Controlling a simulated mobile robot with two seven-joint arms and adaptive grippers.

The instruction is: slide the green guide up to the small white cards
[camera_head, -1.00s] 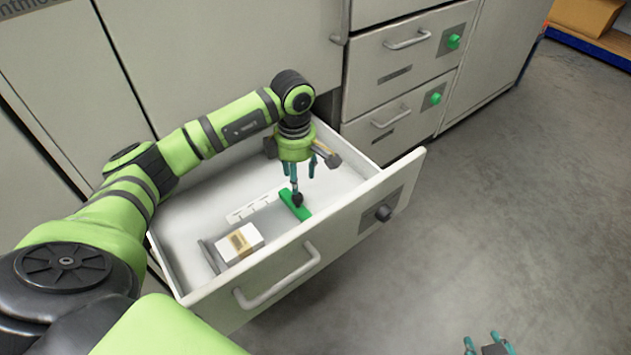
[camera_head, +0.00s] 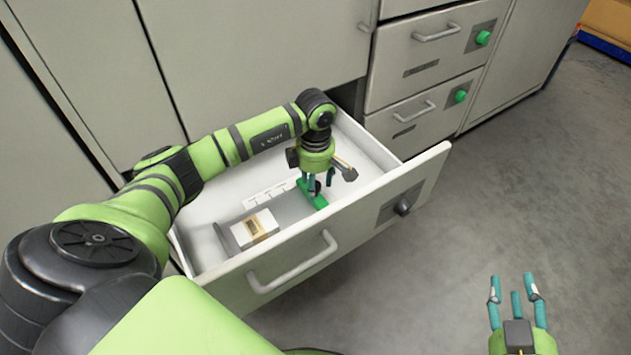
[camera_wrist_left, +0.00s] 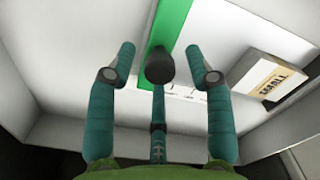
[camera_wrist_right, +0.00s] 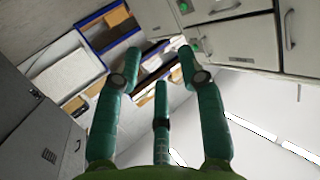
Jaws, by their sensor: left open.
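The green guide (camera_head: 318,200) is a flat strip standing across the open drawer, right of the small white cards (camera_head: 254,228), with bare drawer floor between them. The cards are a white stack with a tan band; in the left wrist view the stack (camera_wrist_left: 262,82) carries the word SMALL. My left gripper (camera_head: 317,184) points down into the drawer over the guide. Its fingers are apart, with the guide (camera_wrist_left: 172,30) and its dark knob (camera_wrist_left: 160,66) between them; I cannot tell if they touch. My right gripper (camera_head: 514,288) is open and empty above the floor.
The drawer (camera_head: 345,222) is pulled out, with a handle and dark knob on its front. A marked white scale strip (camera_head: 268,193) lies on its floor behind the cards. A grey upright plate (camera_head: 222,238) stands left of the cards. Closed drawers with green knobs (camera_head: 460,96) stand behind right.

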